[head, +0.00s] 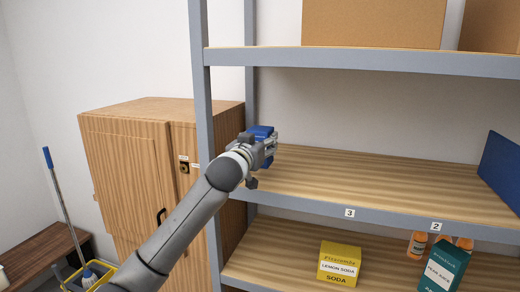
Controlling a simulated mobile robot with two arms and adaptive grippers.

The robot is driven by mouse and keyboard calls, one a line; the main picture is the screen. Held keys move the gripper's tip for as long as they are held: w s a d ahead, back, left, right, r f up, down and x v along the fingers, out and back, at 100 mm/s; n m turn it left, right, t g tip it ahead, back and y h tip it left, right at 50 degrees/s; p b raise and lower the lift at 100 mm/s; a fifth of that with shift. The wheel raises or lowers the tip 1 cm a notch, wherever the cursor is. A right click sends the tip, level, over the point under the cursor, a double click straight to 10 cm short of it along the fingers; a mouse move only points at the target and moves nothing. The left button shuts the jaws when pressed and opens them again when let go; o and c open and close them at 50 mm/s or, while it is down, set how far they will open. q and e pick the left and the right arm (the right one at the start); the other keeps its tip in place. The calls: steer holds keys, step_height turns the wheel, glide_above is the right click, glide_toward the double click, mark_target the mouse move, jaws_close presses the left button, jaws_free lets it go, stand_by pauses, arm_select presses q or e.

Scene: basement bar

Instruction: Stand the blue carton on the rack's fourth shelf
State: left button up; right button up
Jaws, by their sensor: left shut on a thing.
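My left gripper (268,146) is shut on the blue carton (260,131), at the left end of the rack's middle visible shelf (370,180). Only the carton's blue top and a strip beside the fingers show; the gripper hides the rest. I cannot tell whether the carton touches the shelf boards. The shelf's front edge carries tags reading 3 and 2. Which shelf counts as the fourth cannot be told from this view. My right gripper is not in view.
A blue panel or bin (501,170) stands at this shelf's right end; the boards between are bare. Cardboard boxes (372,22) sit above. Below are a yellow soda carton (339,264), a teal carton (445,268) and orange bottles. A wooden cabinet (125,170) stands left.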

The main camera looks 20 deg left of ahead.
arm_select(q)
steer(key=shift+w+a+f, duration=0.1)
steer(key=shift+w+f, duration=0.1)
steer(key=f+p, duration=0.2)
steer(key=f, duration=0.1)
steer(key=shift+w+a, duration=0.15)
steer(key=shift+w, duration=0.15)
steer(key=shift+f, duration=0.4)
steer(key=shift+f, duration=0.1)
steer(key=o, duration=1)
steer(key=shift+s, duration=0.15)
